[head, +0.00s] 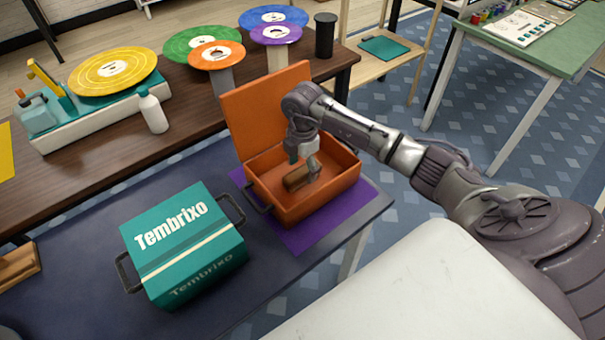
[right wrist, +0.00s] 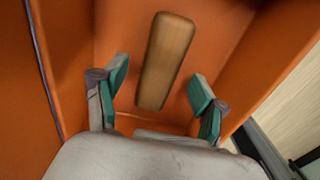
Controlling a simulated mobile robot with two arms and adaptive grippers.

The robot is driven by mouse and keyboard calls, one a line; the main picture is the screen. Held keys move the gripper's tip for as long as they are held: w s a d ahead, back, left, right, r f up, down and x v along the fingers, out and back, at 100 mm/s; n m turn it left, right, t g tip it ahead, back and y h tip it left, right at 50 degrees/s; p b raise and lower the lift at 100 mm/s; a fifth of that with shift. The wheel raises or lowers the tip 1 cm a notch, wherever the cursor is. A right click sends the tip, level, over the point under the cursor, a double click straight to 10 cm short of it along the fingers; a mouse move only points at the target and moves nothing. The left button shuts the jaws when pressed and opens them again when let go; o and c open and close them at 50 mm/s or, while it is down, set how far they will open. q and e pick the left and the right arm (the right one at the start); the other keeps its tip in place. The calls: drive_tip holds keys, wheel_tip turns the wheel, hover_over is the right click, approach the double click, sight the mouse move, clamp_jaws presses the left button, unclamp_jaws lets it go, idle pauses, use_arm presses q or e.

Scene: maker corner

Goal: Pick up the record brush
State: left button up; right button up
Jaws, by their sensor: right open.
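The record brush (head: 296,179) is a brown wooden block lying in the open orange box (head: 325,199). In the right wrist view the brush (right wrist: 165,62) lies lengthwise on the box floor, just beyond my fingertips. My right gripper (head: 308,167) reaches down into the box over the brush. In the right wrist view the right gripper (right wrist: 157,88) is open, with its teal-padded fingers apart on either side of the brush's near end. Nothing is between the pads. My left gripper is in neither view.
The box's raised lid (head: 262,105) stands behind my right gripper. A closed teal Tembrixo case (head: 185,275) sits left of the box. A purple mat (head: 310,234) lies under the box. A turntable with a yellow record (head: 112,71) and a white bottle (head: 153,112) stand on the brown table.

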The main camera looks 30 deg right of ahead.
wheel_tip(320, 180, down, 2)
drive_tip(key=shift+f, duration=0.1)
drive_tip(key=c, duration=1.3)
drive_tip(key=shift+o, duration=0.2)
drive_tip(key=shift+w+r, duration=0.1)
drive_tip(key=shift+r, duration=0.55)
wheel_tip(320, 180, up, 2)
drive_tip(key=shift+r, duration=0.25)
drive_tip(key=s+a+r, duration=0.5)
drive_tip(key=s+r, duration=0.2)
drive_tip(key=s, duration=0.3)
drive_tip(key=shift+s+r+b, duration=0.15)
drive_tip(key=shift+s+b, duration=0.15)
